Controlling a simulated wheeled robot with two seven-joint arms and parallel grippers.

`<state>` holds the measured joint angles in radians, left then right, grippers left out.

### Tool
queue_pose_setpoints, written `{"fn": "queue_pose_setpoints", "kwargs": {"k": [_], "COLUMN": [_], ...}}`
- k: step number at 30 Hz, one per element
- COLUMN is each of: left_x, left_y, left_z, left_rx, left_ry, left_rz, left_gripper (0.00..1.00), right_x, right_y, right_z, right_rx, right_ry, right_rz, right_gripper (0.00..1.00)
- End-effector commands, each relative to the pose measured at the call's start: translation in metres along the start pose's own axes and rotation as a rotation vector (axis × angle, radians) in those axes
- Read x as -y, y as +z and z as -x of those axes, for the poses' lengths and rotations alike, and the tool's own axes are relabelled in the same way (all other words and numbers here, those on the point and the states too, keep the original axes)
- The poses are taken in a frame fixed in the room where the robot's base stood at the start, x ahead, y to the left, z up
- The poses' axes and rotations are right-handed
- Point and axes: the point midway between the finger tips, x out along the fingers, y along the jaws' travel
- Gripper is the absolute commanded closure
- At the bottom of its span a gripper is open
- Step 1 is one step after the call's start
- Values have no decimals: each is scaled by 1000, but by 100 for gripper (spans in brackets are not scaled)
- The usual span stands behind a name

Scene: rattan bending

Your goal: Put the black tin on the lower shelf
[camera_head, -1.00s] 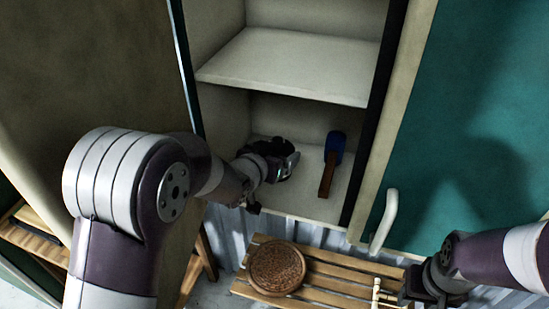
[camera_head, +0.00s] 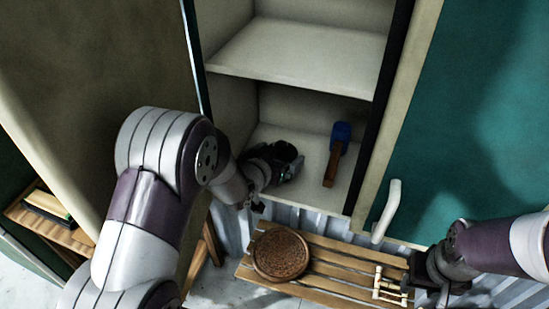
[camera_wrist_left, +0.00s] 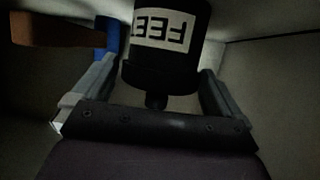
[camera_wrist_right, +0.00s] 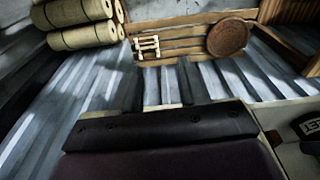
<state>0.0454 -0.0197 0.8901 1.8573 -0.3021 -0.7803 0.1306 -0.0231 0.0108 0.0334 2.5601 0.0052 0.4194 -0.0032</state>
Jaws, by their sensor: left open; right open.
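The black tin (camera_wrist_left: 165,50) with a white "FEET" label stands between the spread fingers of my left gripper (camera_wrist_left: 160,85) in the left wrist view. In the head view the tin (camera_head: 286,151) is at the left side of the lower shelf (camera_head: 307,148), partly hidden by the gripper. My left gripper (camera_head: 287,168) is open around it. The tin also shows at the right edge of the right wrist view (camera_wrist_right: 308,124). I cannot tell whether the fingers touch it. My right gripper (camera_head: 425,275) is open and empty, low at the right.
A blue-headed mallet (camera_head: 336,155) lies on the lower shelf, right of the tin. The upper shelf (camera_head: 300,50) is empty. A white door handle (camera_head: 387,210) is at the right.

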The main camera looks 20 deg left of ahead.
Motion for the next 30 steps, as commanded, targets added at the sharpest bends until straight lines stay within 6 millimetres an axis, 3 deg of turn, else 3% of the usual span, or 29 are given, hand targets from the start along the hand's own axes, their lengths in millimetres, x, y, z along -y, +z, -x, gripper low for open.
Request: {"fn": "queue_pose_setpoints", "kwargs": {"k": [5, 11, 15, 22, 26, 30], "left_x": [0, 1, 0, 2, 12, 0], "left_y": [2, 1, -1, 4, 48, 102], "left_z": [23, 73, 101, 119, 123, 154], "left_rx": [-2, -6, 0, 38, 329, 746], "left_ry": [-2, -3, -2, -16, -105, -143], "left_rz": [-1, -1, 0, 1, 20, 77], "left_gripper": [0, 0, 0, 0, 0, 0], "right_x": [0, 0, 0, 0, 0, 0], "right_y": [1, 3, 3, 2, 2, 2], "right_z": [-12, -27, -23, -22, -22, -22], "right_rx": [0, 0, 0, 0, 0, 0], "right_ry": [0, 0, 0, 0, 0, 0], "right_rz": [0, 0, 0, 0, 0, 0], "right_gripper": [56, 56, 56, 56, 56, 56]}}
